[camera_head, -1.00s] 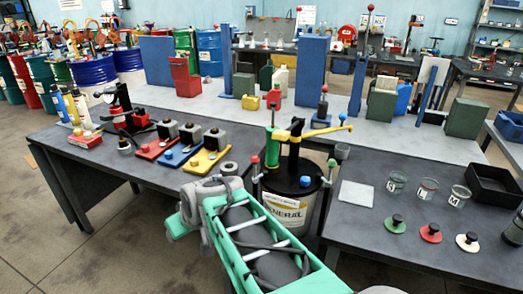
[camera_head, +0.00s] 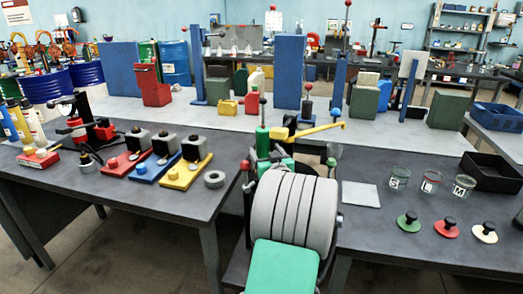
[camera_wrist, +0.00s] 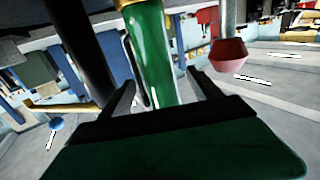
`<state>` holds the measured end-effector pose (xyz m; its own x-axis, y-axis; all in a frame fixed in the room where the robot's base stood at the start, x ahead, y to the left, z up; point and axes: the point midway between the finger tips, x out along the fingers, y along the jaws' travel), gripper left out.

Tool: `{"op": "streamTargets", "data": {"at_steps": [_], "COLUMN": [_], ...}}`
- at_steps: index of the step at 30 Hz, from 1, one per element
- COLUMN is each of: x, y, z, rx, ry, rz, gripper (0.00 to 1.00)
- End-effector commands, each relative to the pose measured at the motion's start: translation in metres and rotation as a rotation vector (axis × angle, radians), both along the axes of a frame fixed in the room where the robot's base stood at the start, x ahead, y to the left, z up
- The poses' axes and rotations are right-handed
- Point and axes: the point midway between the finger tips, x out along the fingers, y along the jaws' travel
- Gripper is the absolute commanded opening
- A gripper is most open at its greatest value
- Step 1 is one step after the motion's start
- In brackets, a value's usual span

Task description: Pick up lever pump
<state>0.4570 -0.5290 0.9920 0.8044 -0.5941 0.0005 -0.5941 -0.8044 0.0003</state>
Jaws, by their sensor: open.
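The lever pump's green cylinder (camera_head: 262,141) stands upright behind my arm in the head view, with a yellow lever (camera_head: 318,130) reaching right. In the wrist view the green cylinder (camera_wrist: 150,50) runs between the fingers of my open gripper (camera_wrist: 160,82), with gaps on both sides; I cannot tell how deep it sits between them. The yellow bar (camera_wrist: 55,107) and a blue ball (camera_wrist: 57,123) show at left there, and a red knob (camera_wrist: 228,54) at right. My arm hides the drum below the pump and most of my gripper in the head view.
The left table holds red, blue and yellow (camera_head: 187,174) bases and a grey ring (camera_head: 214,179). The right table holds a pale square pad (camera_head: 360,194), glass jars (camera_head: 398,177), coloured discs (camera_head: 408,222) and a black tray (camera_head: 492,172). A grey bench (camera_head: 225,118) stands behind.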

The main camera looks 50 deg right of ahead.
Motion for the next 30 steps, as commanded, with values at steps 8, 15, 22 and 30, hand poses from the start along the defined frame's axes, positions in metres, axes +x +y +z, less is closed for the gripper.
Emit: {"op": "streamTargets", "data": {"at_steps": [8, 15, 22, 30], "x": [0.03, 0.029, 0.028, 0.028], "y": [-0.023, -0.024, -0.024, -0.024], "z": [0.003, 0.002, 0.002, 0.002], "rx": [0.001, 0.001, 0.001, 0.001], "ry": [0.001, 0.001, 0.001, 0.001], "rz": [-0.003, -0.005, -0.005, -0.005], "gripper": [0.73, 0.68, 0.49, 0.27]}}
